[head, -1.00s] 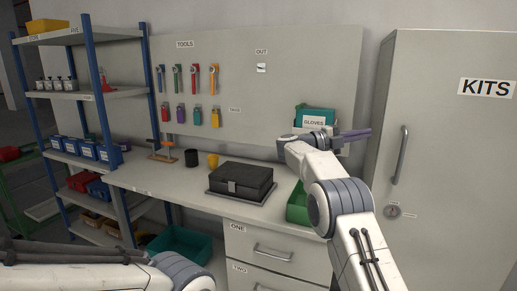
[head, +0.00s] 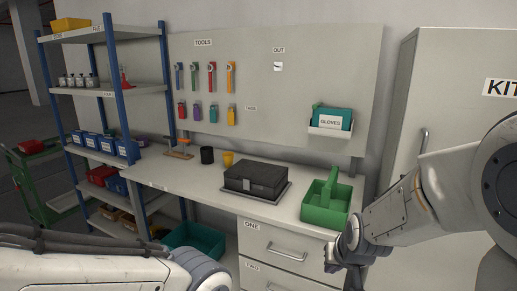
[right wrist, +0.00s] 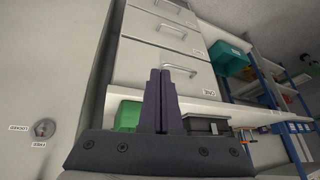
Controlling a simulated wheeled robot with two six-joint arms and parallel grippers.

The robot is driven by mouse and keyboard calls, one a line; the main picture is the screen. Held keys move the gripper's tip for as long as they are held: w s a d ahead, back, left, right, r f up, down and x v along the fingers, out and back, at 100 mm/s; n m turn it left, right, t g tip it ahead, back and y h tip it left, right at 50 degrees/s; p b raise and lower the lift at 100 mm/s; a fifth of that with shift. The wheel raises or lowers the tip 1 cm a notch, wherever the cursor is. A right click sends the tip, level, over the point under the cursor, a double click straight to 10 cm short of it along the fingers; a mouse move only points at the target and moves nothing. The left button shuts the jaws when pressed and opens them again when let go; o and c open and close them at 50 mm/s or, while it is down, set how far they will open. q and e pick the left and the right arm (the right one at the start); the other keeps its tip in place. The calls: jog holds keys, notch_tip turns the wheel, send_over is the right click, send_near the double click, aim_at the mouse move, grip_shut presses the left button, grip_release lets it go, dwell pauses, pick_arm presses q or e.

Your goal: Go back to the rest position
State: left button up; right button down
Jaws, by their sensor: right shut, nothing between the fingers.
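My right gripper (head: 347,262) is low at the front of the bench, by the drawers, below the green caddy (head: 326,201). In the right wrist view its two dark fingers (right wrist: 161,100) are pressed together with nothing between them. My right arm is bent in from the right edge and covers part of the grey cabinet (head: 400,122). My left arm crosses the lower left corner, and its gripper is out of the picture.
A black case (head: 256,178) sits on the workbench (head: 190,190) left of the caddy. Drawers (head: 285,247) are under the bench top close to my right gripper. A teal bin (head: 195,240) stands below at left. Blue-post shelving (head: 112,75) is further left.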

jog(key=s+f+n+g, duration=0.1)
jog(key=s+f+g, duration=0.2)
jog(key=s, duration=0.7)
jog(key=s+a+r+n+g+p, duration=0.2)
jog(key=s+a+r+n+p, duration=0.3)
jog(key=s+a+r+n, duration=0.3)
jog(key=s+a+r, duration=0.3)
jog(key=s+a, duration=0.1)
jog(key=s, duration=0.2)
jog(key=shift+s+a+g+y+p, duration=0.3)
jog(key=shift+s+a+g+p, duration=0.05)
jog(key=shift+a+g+p, duration=0.05)
